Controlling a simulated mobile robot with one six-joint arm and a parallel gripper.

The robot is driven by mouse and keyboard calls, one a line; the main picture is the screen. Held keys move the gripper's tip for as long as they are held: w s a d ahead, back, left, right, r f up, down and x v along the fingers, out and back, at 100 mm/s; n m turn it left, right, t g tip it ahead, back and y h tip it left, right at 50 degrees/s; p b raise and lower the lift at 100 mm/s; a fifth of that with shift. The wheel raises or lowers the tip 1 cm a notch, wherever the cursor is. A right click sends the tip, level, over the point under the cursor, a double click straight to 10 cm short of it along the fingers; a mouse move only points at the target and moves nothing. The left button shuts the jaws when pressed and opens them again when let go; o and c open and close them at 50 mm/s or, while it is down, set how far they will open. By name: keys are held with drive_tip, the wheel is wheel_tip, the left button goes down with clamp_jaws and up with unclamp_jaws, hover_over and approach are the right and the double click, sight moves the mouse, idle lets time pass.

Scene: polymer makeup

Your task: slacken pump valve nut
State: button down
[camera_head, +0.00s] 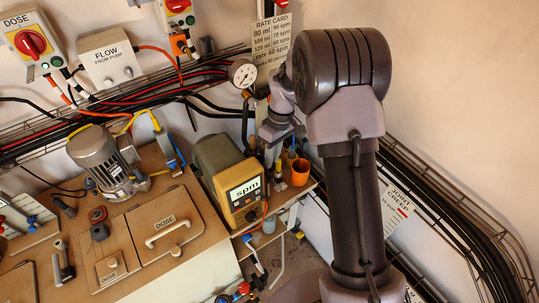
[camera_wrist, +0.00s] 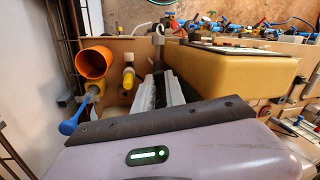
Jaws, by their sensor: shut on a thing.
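The yellow pump (camera_head: 229,180) with its "spm" display stands on a small shelf beside the tan cabinet. In the wrist view the pump's yellow body (camera_wrist: 235,68) is just right of my fingers. My gripper (camera_head: 270,142) points down behind the pump, partly hidden by its own wrist. In the wrist view my gripper (camera_wrist: 163,78) has its two pale fingers close together, shut on a slim piece that is mostly hidden between them. A grey upright piece (camera_wrist: 158,38) shows just beyond the fingertips. I cannot tell whether it is what I hold, or which part is the valve nut.
An orange cup (camera_head: 299,172) stands on the shelf right of the gripper. A pressure gauge (camera_head: 242,73) is above the pump. Wall cable trays run on both sides.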

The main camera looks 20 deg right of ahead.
drive_tip(key=shift+w+d+r+n+p, duration=0.1)
drive_tip(key=shift+w+d+n+p, duration=0.3)
drive_tip(key=shift+n+p, duration=0.4)
drive_tip(key=shift+w+d+n+p, duration=0.4)
drive_tip(key=shift+n+p, duration=0.3)
drive_tip(key=shift+n, duration=0.2)
drive_tip(key=c, duration=1.7)
unclamp_jaws()
drive_tip(key=p+v, duration=0.1)
drive_tip(key=v, duration=0.4)
drive_tip(key=p+v, duration=0.1)
drive_tip(key=v, duration=0.5)
drive_tip(key=p+v, duration=0.2)
drive_tip(key=v, duration=0.4)
drive_tip(key=shift+w+a+r, duration=0.2)
drive_tip(key=shift+w+a, duration=0.1)
drive_tip(key=shift+a, duration=0.05)
